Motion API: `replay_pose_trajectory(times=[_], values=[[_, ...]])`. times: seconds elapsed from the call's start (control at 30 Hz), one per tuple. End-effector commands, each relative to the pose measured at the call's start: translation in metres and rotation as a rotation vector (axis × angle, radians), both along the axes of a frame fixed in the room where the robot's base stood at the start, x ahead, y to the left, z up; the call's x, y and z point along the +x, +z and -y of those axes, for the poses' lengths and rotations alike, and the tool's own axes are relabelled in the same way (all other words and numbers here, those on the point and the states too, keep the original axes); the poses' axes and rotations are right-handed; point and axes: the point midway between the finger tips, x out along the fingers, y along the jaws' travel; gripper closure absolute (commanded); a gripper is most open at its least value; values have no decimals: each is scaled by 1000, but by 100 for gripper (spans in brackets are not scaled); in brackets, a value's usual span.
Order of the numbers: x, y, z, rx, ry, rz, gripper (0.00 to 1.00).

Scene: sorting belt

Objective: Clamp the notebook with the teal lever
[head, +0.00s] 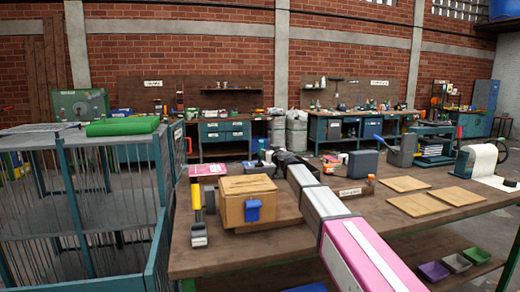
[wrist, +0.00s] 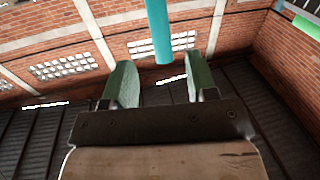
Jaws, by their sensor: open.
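My gripper (wrist: 161,82) shows two green fingers spread apart in the wrist view, with nothing between them. A teal bar (wrist: 158,28) enters from the top of that view and ends just above the gap between the fingertips; I cannot tell how far beyond them it is. In the head view, my arm reaches over the workbench, and its dark far end hides the fingers. I cannot pick out the teal bar there. A pink and white item (head: 208,170) lies at the bench's left; I cannot tell whether it is the notebook.
Wooden boards (head: 418,205) lie nearer. A wire cage (head: 75,200) borders the left.

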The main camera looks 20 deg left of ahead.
Motion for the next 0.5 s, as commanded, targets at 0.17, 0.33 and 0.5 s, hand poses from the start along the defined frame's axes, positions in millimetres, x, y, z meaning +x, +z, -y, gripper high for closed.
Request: replay_pose_trajectory(times=[0.17,0.33,0.5], values=[[26,0,-22,0,0,0,47],[49,0,-43,0,1,0,47],[63,0,-56,0,1,0,47]])
